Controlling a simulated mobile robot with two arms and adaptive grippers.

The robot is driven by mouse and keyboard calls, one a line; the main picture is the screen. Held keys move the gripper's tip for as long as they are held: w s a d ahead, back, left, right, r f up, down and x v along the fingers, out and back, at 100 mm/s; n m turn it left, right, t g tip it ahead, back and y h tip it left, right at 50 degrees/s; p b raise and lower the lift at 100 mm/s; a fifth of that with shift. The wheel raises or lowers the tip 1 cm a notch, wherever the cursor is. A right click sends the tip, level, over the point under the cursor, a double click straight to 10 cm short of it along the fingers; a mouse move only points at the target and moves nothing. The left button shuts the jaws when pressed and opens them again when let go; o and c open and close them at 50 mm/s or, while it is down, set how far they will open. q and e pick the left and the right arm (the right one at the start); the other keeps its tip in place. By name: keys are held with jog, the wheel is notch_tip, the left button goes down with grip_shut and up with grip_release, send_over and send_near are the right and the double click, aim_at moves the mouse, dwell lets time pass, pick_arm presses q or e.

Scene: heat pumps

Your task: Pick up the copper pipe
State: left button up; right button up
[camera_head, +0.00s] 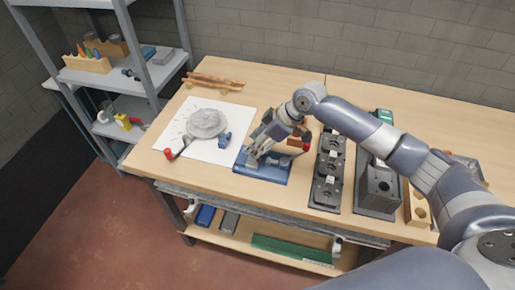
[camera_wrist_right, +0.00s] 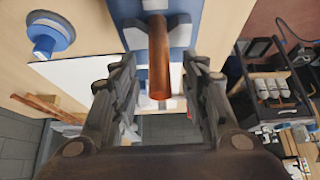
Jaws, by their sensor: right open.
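The copper pipe (camera_wrist_right: 159,58) shows in the right wrist view, resting in the pale cradle blocks of a blue holder, with its near end sticking out toward the camera. The blue holder (camera_head: 262,175) stands near the table's front edge in the head view; it also shows in the wrist view (camera_wrist_right: 182,8). My right gripper (camera_head: 258,148) is open above the holder and hides most of the pipe in the head view. In the wrist view its fingers (camera_wrist_right: 159,72) lie on either side of the pipe, with gaps on both sides. My left gripper is not in view.
A white sheet (camera_head: 178,121) with a grey round piece (camera_head: 207,123) and a small blue part (camera_head: 224,140) lies left of the holder. Black fixtures (camera_head: 328,172) stand to the right.

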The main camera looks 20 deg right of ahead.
jog(key=shift+c, duration=1.3)
grip_shut()
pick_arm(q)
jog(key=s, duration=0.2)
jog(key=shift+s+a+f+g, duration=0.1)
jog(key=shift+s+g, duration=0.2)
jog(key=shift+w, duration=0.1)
